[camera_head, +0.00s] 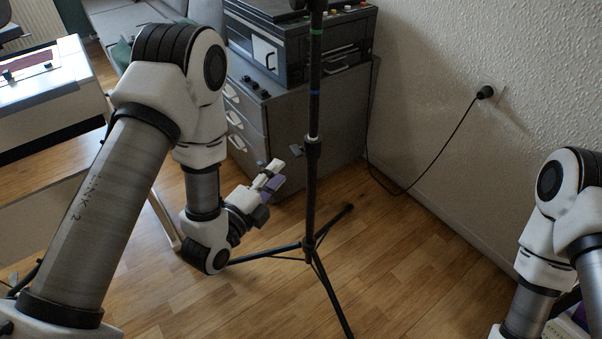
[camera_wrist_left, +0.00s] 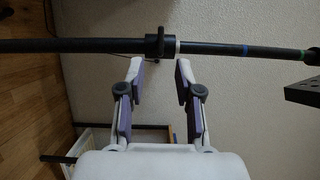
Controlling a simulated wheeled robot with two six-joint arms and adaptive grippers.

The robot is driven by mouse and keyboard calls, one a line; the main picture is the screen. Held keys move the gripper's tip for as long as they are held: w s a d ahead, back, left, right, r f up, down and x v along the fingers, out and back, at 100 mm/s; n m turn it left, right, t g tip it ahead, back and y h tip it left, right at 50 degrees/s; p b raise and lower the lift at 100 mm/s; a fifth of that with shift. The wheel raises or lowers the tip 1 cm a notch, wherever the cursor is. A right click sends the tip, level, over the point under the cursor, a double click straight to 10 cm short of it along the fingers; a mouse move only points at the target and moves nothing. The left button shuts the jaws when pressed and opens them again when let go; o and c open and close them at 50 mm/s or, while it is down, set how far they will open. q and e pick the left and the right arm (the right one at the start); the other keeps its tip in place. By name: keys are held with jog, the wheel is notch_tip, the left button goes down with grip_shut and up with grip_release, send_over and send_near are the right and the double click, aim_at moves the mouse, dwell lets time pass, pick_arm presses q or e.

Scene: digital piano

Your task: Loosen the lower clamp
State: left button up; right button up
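A black stand pole (camera_head: 315,75) rises from a tripod base on the wood floor. The lower clamp (camera_head: 312,147) is a thicker black collar on the pole, and in the left wrist view the clamp (camera_wrist_left: 158,45) shows a small knob or lever across it. My left gripper (camera_head: 274,175) is beside the pole, left of and a little below the clamp in the head view. In the wrist view the left gripper (camera_wrist_left: 160,70) is open and empty, its fingertips just short of the clamp. My right gripper cannot be made out; only its arm shows.
A grey drawer cabinet (camera_head: 290,125) with a black device (camera_head: 290,45) on top stands behind the pole. The tripod legs (camera_head: 332,290) spread over the floor. A cable (camera_head: 437,155) runs from a wall plug (camera_head: 486,92). Open floor (camera_head: 420,265) lies right of the stand.

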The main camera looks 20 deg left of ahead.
aim_at(297, 151)
pick_arm(q)
jog(key=x, duration=0.7)
jog(key=shift+w+b, duration=0.4)
grip_shut()
